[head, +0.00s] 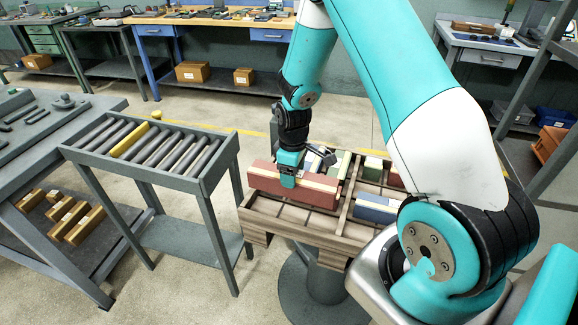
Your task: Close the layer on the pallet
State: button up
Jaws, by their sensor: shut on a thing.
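The wooden pallet (293,224) stands on a round grey pedestal in the middle of the head view. A long red box with a pale top band (322,192) is at its left front side. My gripper (289,174) points down and is shut on this red box; I cannot tell if the box rests fully on the slats. Behind it are a green box (341,162) and a blue box (315,163). Another green box (373,168), a blue box (377,208) and a partly hidden red box (394,179) are on the right side. My arm hides the pallet's right part.
A roller conveyor (165,147) with one yellow roller stands left of the pallet, a narrow gap between. A grey bench (30,128) with boxes below is at far left. Workbenches (205,20) line the back wall. A shelf rack (548,95) stands at right.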

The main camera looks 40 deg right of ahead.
notch_tip(320, 180, down, 11)
jog(key=b, duration=0.7)
jog(key=shift+r, duration=0.15)
jog(key=shift+s+d+f+b, duration=0.1)
jog(key=shift+f+b, duration=0.25)
jog(key=shift+f, duration=0.1)
dwell(0.9)
jog(key=o, duration=1.6)
jog(key=shift+f, duration=0.1)
notch_tip(320, 180, up, 18)
jog(key=shift+f, duration=0.2)
